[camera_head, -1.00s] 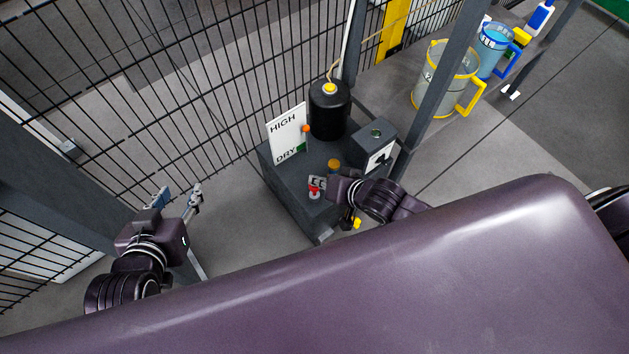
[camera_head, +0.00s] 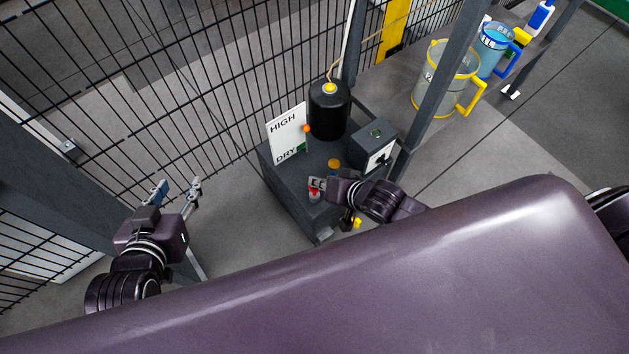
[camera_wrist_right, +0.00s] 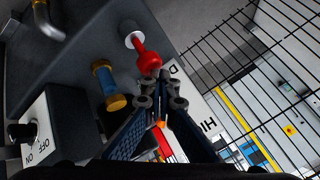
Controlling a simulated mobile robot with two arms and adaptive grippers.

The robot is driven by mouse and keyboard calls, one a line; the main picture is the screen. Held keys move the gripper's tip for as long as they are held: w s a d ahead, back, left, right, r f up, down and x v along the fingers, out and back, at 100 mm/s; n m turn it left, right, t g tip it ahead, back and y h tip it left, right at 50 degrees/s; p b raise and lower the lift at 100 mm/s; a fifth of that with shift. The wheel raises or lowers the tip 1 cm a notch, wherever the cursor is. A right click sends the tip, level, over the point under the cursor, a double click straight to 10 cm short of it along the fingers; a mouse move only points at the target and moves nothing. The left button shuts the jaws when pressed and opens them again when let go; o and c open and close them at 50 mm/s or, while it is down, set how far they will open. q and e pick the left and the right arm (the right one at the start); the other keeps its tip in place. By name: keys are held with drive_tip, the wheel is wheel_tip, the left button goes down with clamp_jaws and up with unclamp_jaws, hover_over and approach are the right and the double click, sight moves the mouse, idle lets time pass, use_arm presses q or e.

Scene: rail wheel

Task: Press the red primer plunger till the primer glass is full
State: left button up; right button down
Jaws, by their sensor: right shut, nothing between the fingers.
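The red primer plunger (camera_wrist_right: 149,62) stands out from a white collar (camera_wrist_right: 131,33) on the dark pump block in the right wrist view. It also shows in the head view (camera_head: 314,193). Beside it is the primer glass (camera_wrist_right: 105,82), blue between brass-coloured ends; its fill level is hard to tell. In the head view only its amber top (camera_head: 334,163) shows clearly. My right gripper (camera_wrist_right: 162,98) is shut and empty, its fingertips close to the plunger's red knob; contact cannot be told. My left gripper (camera_head: 177,189) is open and empty, away from the block.
A HIGH/DRY board (camera_head: 287,133), a black bottle (camera_head: 329,112) and an OFF/ON switch box (camera_head: 373,146) stand on the block (camera_head: 290,195). A wire fence (camera_head: 200,80) runs behind. Two jugs stand at upper right, one grey-yellow (camera_head: 445,80), one blue (camera_head: 494,50).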

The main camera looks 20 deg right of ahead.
use_arm(q)
drive_tip(key=shift+w+d+r+t, duration=0.15)
drive_tip(key=shift+w+r+t, duration=0.2)
drive_tip(key=shift+r, duration=0.2)
drive_tip(key=shift+w+d+r+t, duration=0.15)
drive_tip(key=shift+w+r+t, duration=0.1)
drive_tip(key=shift+w+r, duration=0.25)
use_arm(e)
drive_tip(key=shift+f, duration=0.7)
idle(0.7)
drive_tip(key=shift+r, duration=0.25)
drive_tip(key=shift+r+p, duration=0.2)
drive_tip(key=shift+p, duration=0.2)
drive_tip(key=shift+r+p, duration=0.2)
drive_tip(key=shift+p, duration=0.1)
drive_tip(key=shift+r, duration=0.2)
drive_tip(key=shift+r+p, duration=0.2)
drive_tip(key=shift+p, duration=0.25)
drive_tip(key=shift+r+p, duration=1)
drive_tip(key=shift+p, duration=0.25)
use_arm(q)
drive_tip(key=s+a+f+g+y, duration=0.1)
drive_tip(key=s+f+g, duration=0.3)
drive_tip(key=s, duration=0.4)
drive_tip(key=s+a+f+g+y, duration=0.1)
drive_tip(key=s+a+f+g, duration=0.3)
drive_tip(key=s, duration=0.4)
drive_tip(key=shift+s+a+g, duration=0.2)
drive_tip(key=shift+g, duration=0.3)
drive_tip(key=shift+f, duration=0.15)
